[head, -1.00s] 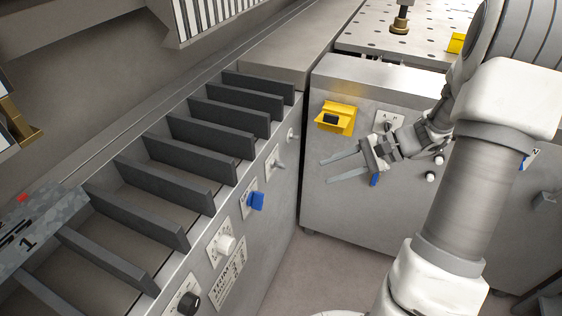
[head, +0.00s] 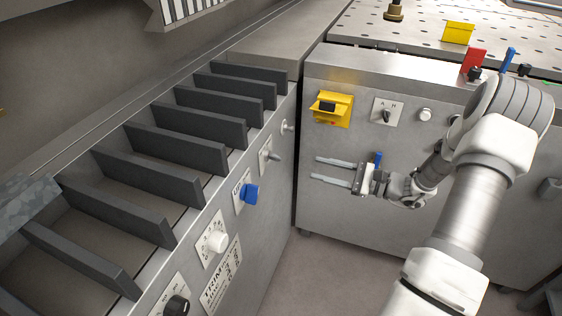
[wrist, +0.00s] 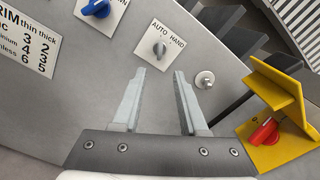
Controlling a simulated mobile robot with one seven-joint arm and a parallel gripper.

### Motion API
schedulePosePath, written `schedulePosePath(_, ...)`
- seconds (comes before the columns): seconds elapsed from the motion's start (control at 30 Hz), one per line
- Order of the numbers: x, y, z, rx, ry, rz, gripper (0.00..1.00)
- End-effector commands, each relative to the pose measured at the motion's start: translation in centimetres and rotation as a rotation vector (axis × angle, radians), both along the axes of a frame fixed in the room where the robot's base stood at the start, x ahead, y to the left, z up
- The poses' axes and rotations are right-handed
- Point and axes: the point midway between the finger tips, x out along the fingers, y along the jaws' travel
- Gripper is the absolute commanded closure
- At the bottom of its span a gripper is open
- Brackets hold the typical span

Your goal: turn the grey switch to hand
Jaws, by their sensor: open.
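The grey switch (wrist: 160,48) sits on a white plate marked AUTO and HAND in the wrist view, just beyond and between my fingertips. In the head view the grey switch (head: 272,155) is on the side face of the left cabinet, above the blue switch. Its pointer looks roughly upright; its exact setting is hard to tell. My gripper (head: 315,169) is open and empty, its fingers pointing left toward that face. In the wrist view my gripper (wrist: 160,72) shows nothing between its fingers, and they look apart from the switch.
A blue switch (head: 249,193) and a white dial (head: 216,242) lie nearer on the same face. A round metal button (wrist: 205,79) is right of the switch. A yellow bracket (head: 332,108) juts from the right cabinet, which also carries an A/H switch (head: 386,115).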

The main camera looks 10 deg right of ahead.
Motion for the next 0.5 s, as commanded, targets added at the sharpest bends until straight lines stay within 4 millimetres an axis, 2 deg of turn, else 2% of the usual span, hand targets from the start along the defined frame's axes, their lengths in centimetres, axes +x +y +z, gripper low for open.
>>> schedulePosePath(0.03,0.6,1.1,-0.2,0.002,-0.001,0.005,0.57)
schedulePosePath(0.3,3.9,6.0,-0.2,-0.001,-0.001,0.004,0.57)
schedulePosePath(0.5,5.6,8.6,-0.2,-0.001,0.0,0.003,0.57)
